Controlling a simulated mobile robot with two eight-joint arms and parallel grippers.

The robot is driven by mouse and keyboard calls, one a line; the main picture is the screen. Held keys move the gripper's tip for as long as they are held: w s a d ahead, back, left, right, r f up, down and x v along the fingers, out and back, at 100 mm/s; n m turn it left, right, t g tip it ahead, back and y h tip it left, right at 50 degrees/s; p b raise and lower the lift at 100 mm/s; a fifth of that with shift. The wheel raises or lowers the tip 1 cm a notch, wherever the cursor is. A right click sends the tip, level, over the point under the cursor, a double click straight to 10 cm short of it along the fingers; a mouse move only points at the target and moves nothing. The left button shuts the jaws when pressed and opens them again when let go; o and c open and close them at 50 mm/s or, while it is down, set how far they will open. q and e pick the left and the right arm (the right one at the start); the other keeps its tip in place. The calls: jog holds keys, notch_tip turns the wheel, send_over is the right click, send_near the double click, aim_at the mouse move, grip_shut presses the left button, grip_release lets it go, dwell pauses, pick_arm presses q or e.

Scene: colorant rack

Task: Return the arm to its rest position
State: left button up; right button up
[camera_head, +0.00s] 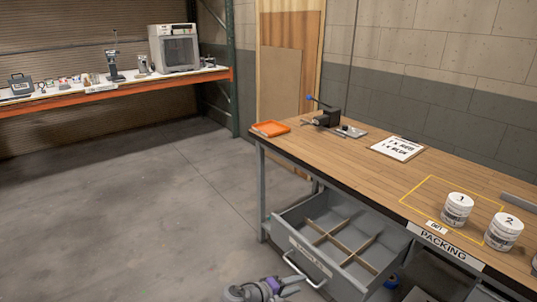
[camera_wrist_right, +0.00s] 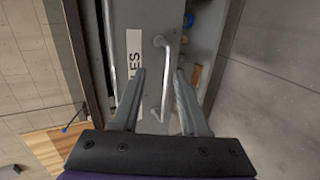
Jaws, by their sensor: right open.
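My right gripper (camera_head: 284,284) is low at the bottom edge of the head view, in front of the open drawer (camera_head: 292,242). In the right wrist view its two fingers (camera_wrist_right: 160,72) are spread apart with nothing held between them. The drawer's silver handle (camera_wrist_right: 167,75) shows between the fingers in that view, on the grey drawer front with a white label (camera_wrist_right: 134,65). The handle (camera_head: 308,270) also shows in the head view, close to the gripper. I cannot tell the exact gap between them. My left gripper is not in view.
The drawer juts out from the wooden packing bench (camera_head: 350,160) and has wooden dividers. The floor (camera_head: 150,215) to the left is clear.

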jog(key=s+d+r+m+g+y, duration=0.25)
jog(key=s+d+y, duration=0.25)
jog(key=s+d, duration=0.7)
jog(key=s+a+f+m+y, duration=0.15)
jog(key=s+m+y, duration=0.35)
jog(key=s, duration=1.5)
pick_arm(q)
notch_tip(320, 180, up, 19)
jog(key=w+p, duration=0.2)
jog(key=p, duration=1.4)
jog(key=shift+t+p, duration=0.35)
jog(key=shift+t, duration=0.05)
pick_arm(e)
notch_tip(320, 180, up, 19)
jog(key=w, duration=0.2)
jog(key=shift+w+a+r+n+y, duration=0.15)
jog(key=shift+w+a+n+y, duration=0.2)
jog(key=shift+a, duration=0.1)
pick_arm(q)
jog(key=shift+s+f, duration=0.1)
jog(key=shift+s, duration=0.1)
pick_arm(e)
jog(key=shift+s+t, duration=0.2)
jog(key=shift+t, duration=0.05)
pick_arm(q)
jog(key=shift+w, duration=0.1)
pick_arm(e)
jog(key=shift+w, duration=0.1)
